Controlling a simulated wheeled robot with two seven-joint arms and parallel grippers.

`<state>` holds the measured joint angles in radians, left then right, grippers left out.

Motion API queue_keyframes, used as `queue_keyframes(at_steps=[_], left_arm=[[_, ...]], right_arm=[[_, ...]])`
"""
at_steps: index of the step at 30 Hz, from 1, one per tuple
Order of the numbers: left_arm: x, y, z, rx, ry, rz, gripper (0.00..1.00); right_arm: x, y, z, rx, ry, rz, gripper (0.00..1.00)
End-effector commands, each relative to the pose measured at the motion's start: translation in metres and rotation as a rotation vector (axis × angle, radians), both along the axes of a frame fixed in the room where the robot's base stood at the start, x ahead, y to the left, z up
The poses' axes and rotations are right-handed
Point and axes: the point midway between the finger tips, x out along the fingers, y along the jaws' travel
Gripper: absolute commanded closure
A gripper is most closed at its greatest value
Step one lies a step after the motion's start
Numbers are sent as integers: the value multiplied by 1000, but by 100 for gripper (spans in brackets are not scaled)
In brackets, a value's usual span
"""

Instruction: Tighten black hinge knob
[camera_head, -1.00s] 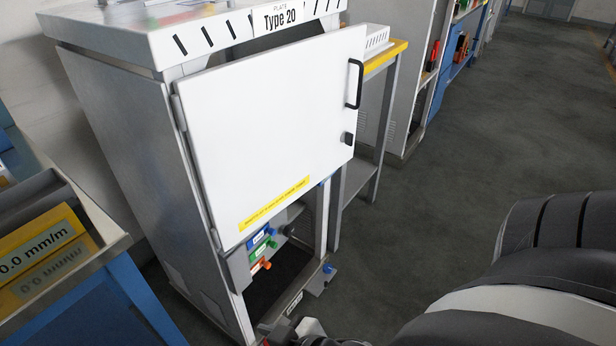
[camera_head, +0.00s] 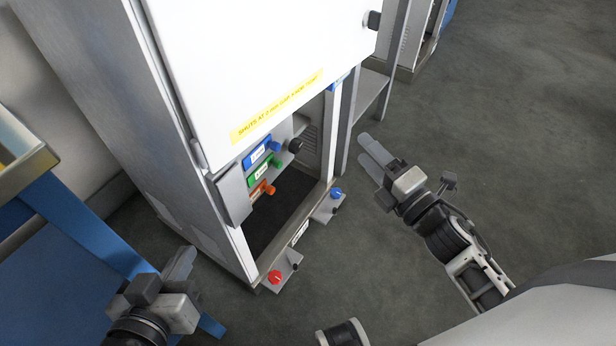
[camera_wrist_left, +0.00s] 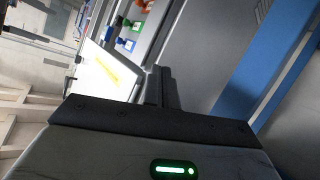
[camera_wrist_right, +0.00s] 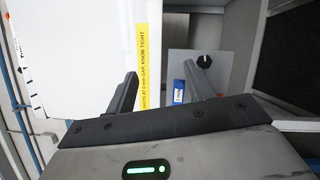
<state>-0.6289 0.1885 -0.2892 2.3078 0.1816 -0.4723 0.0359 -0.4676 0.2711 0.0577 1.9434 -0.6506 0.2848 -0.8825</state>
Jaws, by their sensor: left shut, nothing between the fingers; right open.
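A round black knob (camera_head: 295,145) sits inside the cabinet opening, right of the coloured blocks. In the right wrist view a black knob (camera_wrist_right: 204,61) shows on a grey plate, beyond my right gripper. Another black knob (camera_head: 374,20) is on the white door's right edge. I cannot tell for certain which is the hinge knob. My right gripper (camera_head: 369,156) is open and empty, right of the cabinet and apart from it. My left gripper (camera_head: 180,262) is shut and empty, low at the cabinet's left side; its fingers also show in the left wrist view (camera_wrist_left: 160,87).
The white door (camera_head: 255,65) has a yellow label about gap and knob tightness. Blue (camera_head: 262,153), green (camera_head: 262,174) and orange (camera_head: 261,191) blocks sit in the opening. Brackets with a red knob (camera_head: 275,278) and a blue knob (camera_head: 336,193) jut out at the base. A blue bench (camera_head: 65,235) stands left.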

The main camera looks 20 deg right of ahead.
Motion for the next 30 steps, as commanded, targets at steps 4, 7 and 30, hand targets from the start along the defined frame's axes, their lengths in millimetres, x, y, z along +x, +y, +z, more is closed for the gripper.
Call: queue_keyframes(at_steps=[4, 7, 30], left_arm=[[3, -14, -40, -66, -53, -35, 100], [2, -20, -45, -97, -76, -53, 100], [2, -26, -42, -156, -99, -68, 100]], right_arm=[[9, -10, -58, -608, -273, 128, 47], [9, -13, -81, -891, -393, 202, 47], [92, 49, -98, -1154, -509, 285, 47]])
